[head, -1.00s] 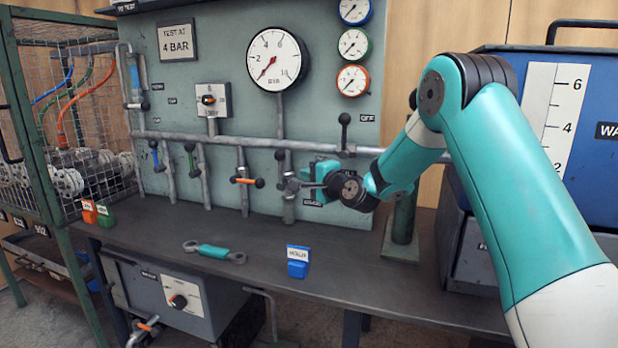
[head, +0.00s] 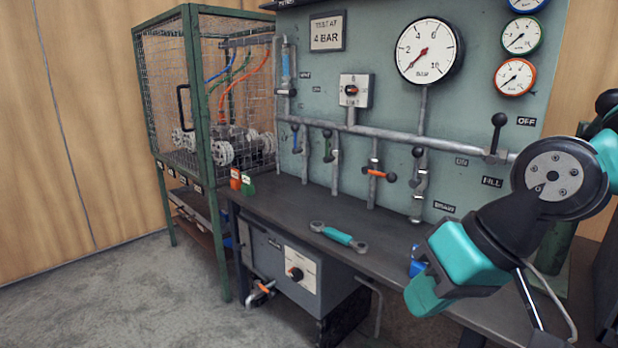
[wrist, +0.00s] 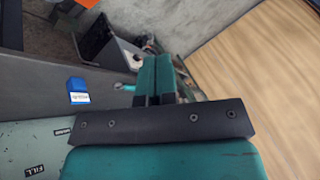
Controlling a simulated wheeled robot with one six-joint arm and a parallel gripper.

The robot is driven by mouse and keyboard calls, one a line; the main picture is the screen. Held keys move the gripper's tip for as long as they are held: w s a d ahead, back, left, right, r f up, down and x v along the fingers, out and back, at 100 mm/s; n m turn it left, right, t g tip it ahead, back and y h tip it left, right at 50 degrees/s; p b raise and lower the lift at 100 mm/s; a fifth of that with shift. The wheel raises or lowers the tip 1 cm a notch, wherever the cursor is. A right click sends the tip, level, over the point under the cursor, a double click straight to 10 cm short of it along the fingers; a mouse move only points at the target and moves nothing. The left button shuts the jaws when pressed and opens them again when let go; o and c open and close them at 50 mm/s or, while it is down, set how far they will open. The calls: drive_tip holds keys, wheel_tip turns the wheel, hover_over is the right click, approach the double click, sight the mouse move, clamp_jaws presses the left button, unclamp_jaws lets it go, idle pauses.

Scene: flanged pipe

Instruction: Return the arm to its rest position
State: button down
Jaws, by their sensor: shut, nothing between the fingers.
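My gripper (head: 432,283) is at the lower right of the head view, on a folded arm. It is in front of the bench's front edge, clear of the panel. In the wrist view its two teal fingers (wrist: 154,80) lie side by side, shut and empty. The arm's wrist joint covers the right end of the bench in the head view.
The bench (head: 290,210) holds a teal-handled spanner (head: 338,236) and a blue block (head: 416,262), partly hidden behind my gripper; the block also shows in the wrist view (wrist: 78,90). A green wire cage (head: 190,110) stands at left. The floor (head: 110,285) at front left is clear.

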drive_tip(key=s+d+n+g+h, duration=0.1)
drive_tip(key=s+d+n+g, duration=0.15)
drive_tip(key=s, duration=0.55)
wheel_tip(320, 180, up, 27)
drive_tip(key=p, duration=2.8)
drive_tip(key=shift+s+a+h, duration=0.3)
drive_tip(key=shift+a, duration=0.1)
